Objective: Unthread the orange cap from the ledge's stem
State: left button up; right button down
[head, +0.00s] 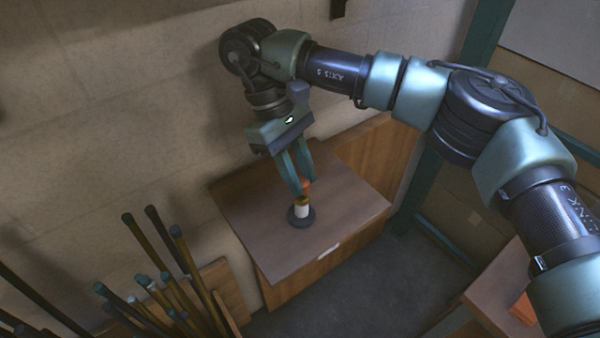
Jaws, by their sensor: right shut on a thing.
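The orange cap (306,186) sits at the top of a short upright stem (302,210) with a white section. The stem rises from a round dark base (300,222) on the brown wooden ledge (345,205). My right gripper (302,189) reaches down from above, its two teal fingers shut on the orange cap. The fingers hide part of the cap, and I cannot tell how far it is threaded on. My left gripper is not in view.
Several long rods (170,280) stand in a wooden holder at the lower left. A wall (120,110) runs close behind the ledge. Another wooden surface (495,290) with an orange item (523,308) is at the lower right. The ledge top around the base is clear.

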jog(key=c, duration=1.3)
grip_release()
